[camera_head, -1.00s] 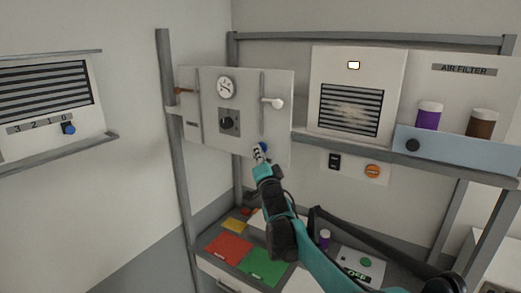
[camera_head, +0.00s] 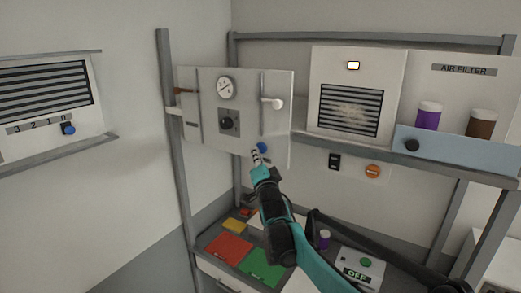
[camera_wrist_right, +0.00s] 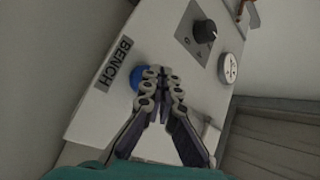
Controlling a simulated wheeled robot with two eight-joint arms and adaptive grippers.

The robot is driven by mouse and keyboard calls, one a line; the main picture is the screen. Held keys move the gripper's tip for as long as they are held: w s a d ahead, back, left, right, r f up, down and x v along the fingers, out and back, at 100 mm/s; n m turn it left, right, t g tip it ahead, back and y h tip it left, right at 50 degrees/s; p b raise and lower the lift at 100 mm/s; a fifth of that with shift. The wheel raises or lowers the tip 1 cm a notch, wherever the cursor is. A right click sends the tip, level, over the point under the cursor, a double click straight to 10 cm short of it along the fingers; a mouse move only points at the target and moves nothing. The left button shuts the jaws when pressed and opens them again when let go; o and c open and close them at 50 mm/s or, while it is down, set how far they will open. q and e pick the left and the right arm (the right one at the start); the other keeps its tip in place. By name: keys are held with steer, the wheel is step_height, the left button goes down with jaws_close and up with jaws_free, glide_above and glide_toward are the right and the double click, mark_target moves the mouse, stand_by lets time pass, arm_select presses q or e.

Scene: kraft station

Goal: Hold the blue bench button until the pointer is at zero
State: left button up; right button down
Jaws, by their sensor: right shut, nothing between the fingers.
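The blue bench button (camera_head: 262,148) is on the lower front of a white wall panel (camera_head: 279,90). In the right wrist view the button (camera_wrist_right: 136,78) sits beside the BENCH label, partly hidden by the fingers. A round white gauge (camera_head: 226,88) is at the panel's top; its thin needle looks diagonal, but I cannot read its value. My left gripper is not in view.
A shelf with purple (camera_head: 429,116) and brown (camera_head: 480,123) jars is at right. Red (camera_head: 228,249) and green (camera_head: 264,264) mats lie on the bench below.

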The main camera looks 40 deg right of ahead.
stand_by(0.3)
steer(key=shift+s+a, duration=0.35)
steer(key=shift+a, duration=0.45)
steer(key=shift+s+a, duration=0.3)
steer(key=shift+a, duration=0.5)
steer(key=shift+s+a, duration=0.35)
steer(key=shift+a, duration=0.45)
steer(key=a, duration=0.1)
steer(key=s+a, duration=0.1)
steer(key=a, duration=0.1)
steer(key=s+a+p, duration=0.1)
steer(key=shift+a, duration=0.3)
steer(key=shift+w, duration=0.1)
